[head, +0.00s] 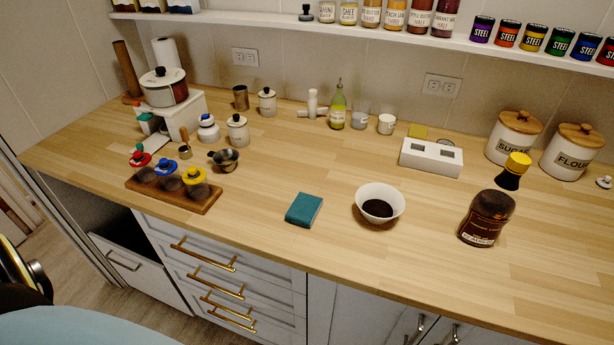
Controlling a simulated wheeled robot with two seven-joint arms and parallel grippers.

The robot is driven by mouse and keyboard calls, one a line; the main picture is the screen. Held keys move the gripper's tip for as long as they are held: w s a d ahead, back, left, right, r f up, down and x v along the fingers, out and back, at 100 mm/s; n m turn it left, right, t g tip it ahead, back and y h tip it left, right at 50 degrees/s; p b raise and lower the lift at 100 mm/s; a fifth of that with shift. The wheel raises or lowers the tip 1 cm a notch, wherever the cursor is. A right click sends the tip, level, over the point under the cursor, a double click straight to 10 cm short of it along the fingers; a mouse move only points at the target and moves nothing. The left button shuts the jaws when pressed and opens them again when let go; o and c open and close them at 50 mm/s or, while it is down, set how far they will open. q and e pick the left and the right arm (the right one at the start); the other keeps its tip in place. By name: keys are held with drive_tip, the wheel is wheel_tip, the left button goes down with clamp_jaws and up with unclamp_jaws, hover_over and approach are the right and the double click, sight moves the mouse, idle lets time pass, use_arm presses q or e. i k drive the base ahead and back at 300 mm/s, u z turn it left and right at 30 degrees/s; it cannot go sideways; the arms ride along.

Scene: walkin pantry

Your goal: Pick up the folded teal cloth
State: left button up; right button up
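The folded teal cloth (304,210) lies flat on the wooden counter (265,190), close to its front edge and above the white drawers. It is a small, thick square, slightly turned, and nothing covers it. Neither of my grippers shows in the head view. A dark and metallic part at the far left edge looks like part of my arm, but no fingertips are visible there.
Right of the cloth are a white bowl (380,203) with dark contents and a brown jar (487,218). Left is a wooden tray (205,205) with colored-lidded jars. The counter around the cloth is clear. A shelf (270,22) runs along the back wall.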

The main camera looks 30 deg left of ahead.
sight(304, 210)
drive_tip(key=u, duration=1)
